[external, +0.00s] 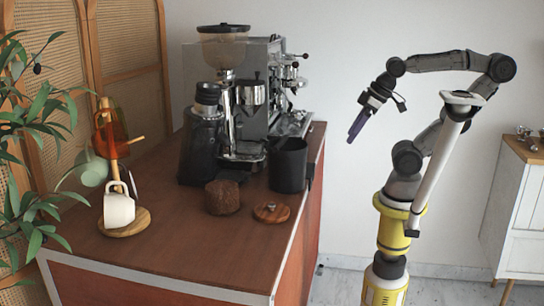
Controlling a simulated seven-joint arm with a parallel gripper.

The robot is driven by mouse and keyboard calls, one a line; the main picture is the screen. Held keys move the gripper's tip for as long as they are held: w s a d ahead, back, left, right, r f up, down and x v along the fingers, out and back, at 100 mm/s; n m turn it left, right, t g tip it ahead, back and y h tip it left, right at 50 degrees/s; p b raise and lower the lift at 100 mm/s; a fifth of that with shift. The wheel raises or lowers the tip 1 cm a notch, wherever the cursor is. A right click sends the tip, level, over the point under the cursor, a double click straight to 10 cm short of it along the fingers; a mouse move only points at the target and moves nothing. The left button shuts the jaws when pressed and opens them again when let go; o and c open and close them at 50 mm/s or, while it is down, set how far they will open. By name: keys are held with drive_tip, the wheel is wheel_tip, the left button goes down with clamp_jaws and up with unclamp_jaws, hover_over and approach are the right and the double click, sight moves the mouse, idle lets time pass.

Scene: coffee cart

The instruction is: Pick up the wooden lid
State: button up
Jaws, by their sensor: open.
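The wooden lid (271,212) is a flat, round, reddish-brown disc with a small knob on top. It lies on the brown cart top (180,240) near the right edge, apart from the things around it. My gripper (354,134) is open and empty, with purple fingers pointing down and left. It hangs in the air to the right of the cart, well above and to the right of the lid.
A brown textured canister (222,197) stands just left of the lid. A black container (288,166) stands behind it, with a grinder (224,90) and espresso machine (275,85) further back. A mug tree (124,226) with cups stands left. The cart's front is clear.

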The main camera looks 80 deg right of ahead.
drive_tip(key=shift+c, duration=1)
